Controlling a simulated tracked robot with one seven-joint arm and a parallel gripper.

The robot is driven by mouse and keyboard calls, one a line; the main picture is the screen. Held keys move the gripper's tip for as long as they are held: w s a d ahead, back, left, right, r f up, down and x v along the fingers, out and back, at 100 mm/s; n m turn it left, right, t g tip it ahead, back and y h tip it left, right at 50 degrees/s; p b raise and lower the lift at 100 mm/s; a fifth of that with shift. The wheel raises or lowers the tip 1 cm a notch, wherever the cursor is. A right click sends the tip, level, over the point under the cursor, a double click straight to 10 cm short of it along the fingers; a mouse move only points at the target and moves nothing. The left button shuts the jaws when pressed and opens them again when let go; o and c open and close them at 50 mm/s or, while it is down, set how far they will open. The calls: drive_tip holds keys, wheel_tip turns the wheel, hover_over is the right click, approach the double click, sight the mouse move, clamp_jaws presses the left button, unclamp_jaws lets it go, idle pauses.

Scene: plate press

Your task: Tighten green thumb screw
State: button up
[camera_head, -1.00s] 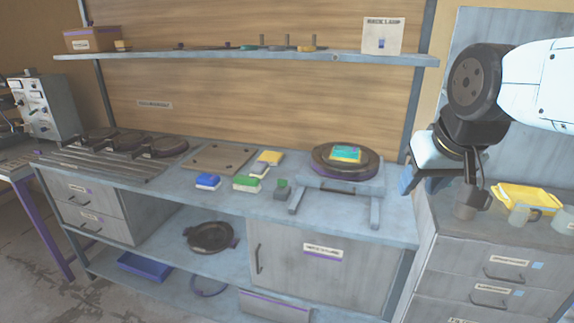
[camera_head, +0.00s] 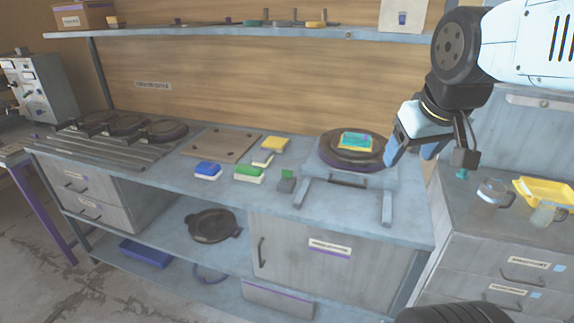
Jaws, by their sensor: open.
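I cannot surely make out the green thumb screw. A small green disc (camera_head: 253,23) lies on the back shelf near upright posts, too small to tell what it is. A small grey block with a green top (camera_head: 287,180) stands on the bench, left of the press stand. The stand (camera_head: 347,184) carries a dark round plate (camera_head: 331,152) with a teal and yellow block (camera_head: 355,142) on top.
Blue (camera_head: 207,170), green (camera_head: 250,173) and yellow (camera_head: 274,145) blocks lie on the bench, beside a brown board (camera_head: 222,147). A mug (camera_head: 491,196) and yellow tray (camera_head: 540,191) stand on the right cabinet.

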drive_tip(key=w+a+n+h, duration=0.1)
drive_tip(key=w+a+n, duration=0.3)
drive_tip(key=w+n, duration=0.5)
drive_tip(key=n+g, duration=0.1)
drive_tip(key=n, duration=2)
hover_over(288, 170)
drive_tip(key=s+a, duration=0.2)
drive_tip(key=s, duration=0.4)
wheel_tip(288, 170, down, 11)
drive_tip(key=x, duration=1.4)
drive_tip(key=shift+w, duration=0.15)
drive_tip(key=c, duration=1)
drive_tip(key=shift+d, duration=0.3)
drive_tip(key=shift+c, duration=0.3)
drive_tip(key=shift+a, duration=0.15)
